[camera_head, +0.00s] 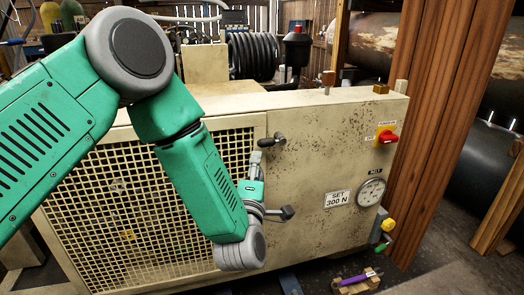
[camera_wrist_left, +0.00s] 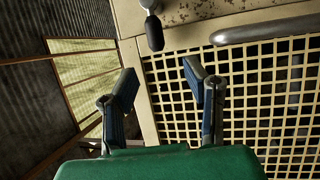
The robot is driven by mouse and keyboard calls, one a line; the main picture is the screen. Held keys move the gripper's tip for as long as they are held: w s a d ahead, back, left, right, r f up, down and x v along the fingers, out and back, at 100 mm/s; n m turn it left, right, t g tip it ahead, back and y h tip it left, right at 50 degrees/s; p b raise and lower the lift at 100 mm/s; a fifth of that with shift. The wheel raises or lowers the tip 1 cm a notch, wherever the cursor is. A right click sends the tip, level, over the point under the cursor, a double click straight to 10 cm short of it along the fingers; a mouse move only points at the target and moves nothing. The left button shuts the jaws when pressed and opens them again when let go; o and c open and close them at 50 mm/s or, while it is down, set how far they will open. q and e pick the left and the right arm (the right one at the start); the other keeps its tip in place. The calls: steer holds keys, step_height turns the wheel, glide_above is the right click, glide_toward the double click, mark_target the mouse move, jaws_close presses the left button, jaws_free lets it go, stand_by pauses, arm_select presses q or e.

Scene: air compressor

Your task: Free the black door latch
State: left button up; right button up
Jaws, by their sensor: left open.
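The black door latch (camera_head: 267,142) is on the speckled cream panel, just right of the top right corner of the mesh door (camera_head: 130,190). Its grip points left, toward the mesh. In the left wrist view the latch (camera_wrist_left: 155,32) hangs at the top centre, beyond the fingertips. My left gripper (camera_head: 272,185) is open and empty in front of the door's right edge, below the latch. In the left wrist view both fingers of the gripper (camera_wrist_left: 158,78) stand apart with nothing between them. They look clear of the latch. My right gripper is not seen.
A grey bar handle (camera_wrist_left: 262,30) runs beside the mesh in the left wrist view. A red switch (camera_head: 386,137), a gauge (camera_head: 371,192) and a "SET 300 N" label (camera_head: 338,199) are on the panel's right. A purple-handled tool (camera_head: 356,279) lies below. Wooden boards (camera_head: 436,120) stand right.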

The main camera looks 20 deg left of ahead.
mark_target(265, 146)
arm_select(q)
steer(key=w, duration=0.2)
steer(key=w+r+b, duration=0.1)
steer(key=w, duration=0.4)
steer(key=shift+w+d+r, duration=0.1)
steer(key=shift+d+r, duration=0.15)
steer(key=shift+d, duration=0.15)
steer(key=shift+w+a, duration=0.25)
steer(key=shift+w, duration=0.05)
steer(key=shift+w+a, duration=0.1)
steer(key=shift+a, duration=0.5)
steer(key=shift+d, duration=0.15)
steer(key=c, duration=0.7)
steer(key=shift+d, duration=0.2)
jaws_close()
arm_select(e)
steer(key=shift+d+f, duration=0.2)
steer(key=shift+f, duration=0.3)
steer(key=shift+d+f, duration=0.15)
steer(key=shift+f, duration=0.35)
